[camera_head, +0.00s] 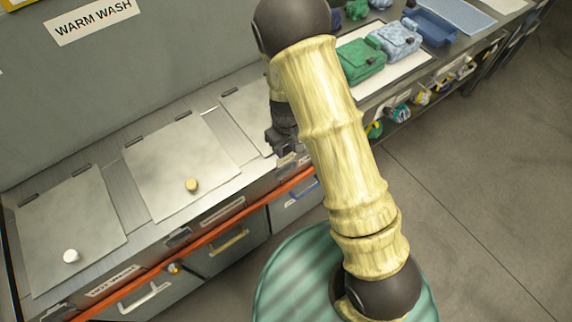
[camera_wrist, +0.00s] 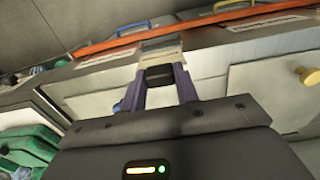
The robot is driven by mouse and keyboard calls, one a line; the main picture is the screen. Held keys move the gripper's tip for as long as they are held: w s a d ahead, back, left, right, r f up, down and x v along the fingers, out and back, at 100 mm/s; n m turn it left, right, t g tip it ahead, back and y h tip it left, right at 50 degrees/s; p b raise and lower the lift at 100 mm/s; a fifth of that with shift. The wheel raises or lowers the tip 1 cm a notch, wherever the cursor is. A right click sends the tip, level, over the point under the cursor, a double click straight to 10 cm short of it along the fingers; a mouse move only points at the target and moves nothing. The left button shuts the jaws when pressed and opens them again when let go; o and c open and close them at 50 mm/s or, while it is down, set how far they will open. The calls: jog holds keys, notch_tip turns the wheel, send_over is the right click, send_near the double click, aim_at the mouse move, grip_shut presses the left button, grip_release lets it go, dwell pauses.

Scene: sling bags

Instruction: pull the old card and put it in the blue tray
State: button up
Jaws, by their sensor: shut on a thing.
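My gripper (camera_head: 281,143) is at the front edge of the steel counter, partly hidden by my own arm. In the wrist view its two purple-grey fingers (camera_wrist: 159,83) reach to a pale, layered card (camera_wrist: 160,50) at the counter's front edge, and they are shut on it. The card's face and any writing on it cannot be read. Whether the card is still inside its holder cannot be told. The blue tray (camera_head: 436,28) sits on the bench at the upper right, beyond the bags.
A green bag (camera_head: 360,60) and a light blue bag (camera_head: 396,40) lie beside the tray. An orange rail (camera_head: 215,235) runs along the counter front, above drawers with handles. Lids with knobs (camera_head: 191,185) cover the counter top. The floor at right is clear.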

jog(key=shift+r, duration=0.2)
jog(key=shift+r+p, duration=1.6)
jog(key=shift+r, duration=0.35)
jog(key=shift+f, duration=0.2)
